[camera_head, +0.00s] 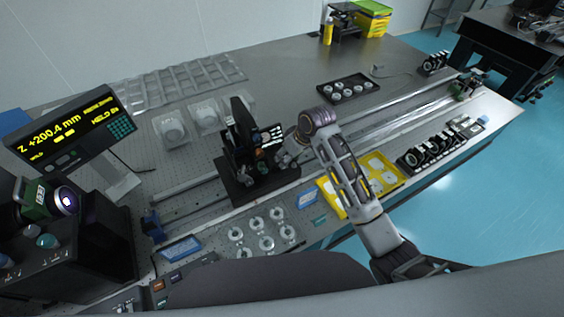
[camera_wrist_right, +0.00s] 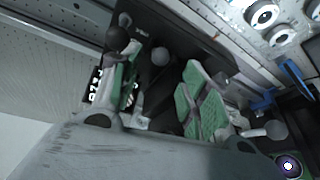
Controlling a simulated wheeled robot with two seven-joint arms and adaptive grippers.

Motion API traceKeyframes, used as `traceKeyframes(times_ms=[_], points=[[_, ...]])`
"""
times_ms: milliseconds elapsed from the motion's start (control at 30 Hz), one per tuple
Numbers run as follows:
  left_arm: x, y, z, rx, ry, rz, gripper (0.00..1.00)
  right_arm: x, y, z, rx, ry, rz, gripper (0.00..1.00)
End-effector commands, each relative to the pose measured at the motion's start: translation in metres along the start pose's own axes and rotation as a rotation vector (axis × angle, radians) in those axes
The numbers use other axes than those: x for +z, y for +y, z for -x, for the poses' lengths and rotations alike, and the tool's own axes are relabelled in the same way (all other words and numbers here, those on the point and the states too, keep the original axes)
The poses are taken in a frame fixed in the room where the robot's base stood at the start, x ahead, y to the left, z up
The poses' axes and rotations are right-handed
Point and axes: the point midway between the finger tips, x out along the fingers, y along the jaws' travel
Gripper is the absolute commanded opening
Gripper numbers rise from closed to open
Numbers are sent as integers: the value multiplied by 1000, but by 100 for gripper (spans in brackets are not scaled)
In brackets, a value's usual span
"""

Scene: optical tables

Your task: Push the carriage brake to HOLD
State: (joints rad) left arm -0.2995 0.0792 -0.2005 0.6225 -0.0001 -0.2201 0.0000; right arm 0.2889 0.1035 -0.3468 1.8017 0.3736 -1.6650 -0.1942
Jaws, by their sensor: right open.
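The black carriage (camera_head: 258,178) sits across the rail left of centre in the head view, with a dark upright block and small knobs on it. Its black plate (camera_wrist_right: 165,30) also shows in the right wrist view, with a grey round knob (camera_wrist_right: 160,57) and a dark ball-ended lever (camera_wrist_right: 118,38). I cannot tell for sure which part is the brake. My right gripper (camera_head: 281,141) is at the carriage's right side. In the wrist view its green-padded fingers (camera_wrist_right: 165,88) are spread over the carriage, with nothing gripped between them. My left gripper is out of view.
A readout (camera_head: 72,130) at left shows Z +200.4 mm. The rail (camera_head: 385,113) runs on to the right. A yellow tray (camera_head: 388,172), metal rings (camera_head: 265,243) and a black lens row (camera_head: 440,145) line the front edge. A black tray (camera_head: 347,90) lies behind the rail.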

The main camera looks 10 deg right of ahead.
Motion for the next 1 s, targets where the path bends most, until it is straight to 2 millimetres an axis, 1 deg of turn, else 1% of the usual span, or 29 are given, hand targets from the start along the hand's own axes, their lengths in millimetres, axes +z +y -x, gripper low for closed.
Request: traceKeyframes(times_ms=[33, 300, 500, 700, 967, 1000], points=[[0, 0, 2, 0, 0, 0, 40, 0, -1, -7, -2, -2, 0, 45], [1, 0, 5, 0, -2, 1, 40, 0, -1, -39, -2, -2, -1, 45], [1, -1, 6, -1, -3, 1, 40, 0, -1, -54, -1, -1, 0, 45], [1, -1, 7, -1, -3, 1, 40, 0, 0, -61, -1, -1, 0, 45], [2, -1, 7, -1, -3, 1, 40, 0, 0, -62, -1, 0, 0, 45], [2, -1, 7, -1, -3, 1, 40, 0, 0, -62, 0, 0, 0, 43]])
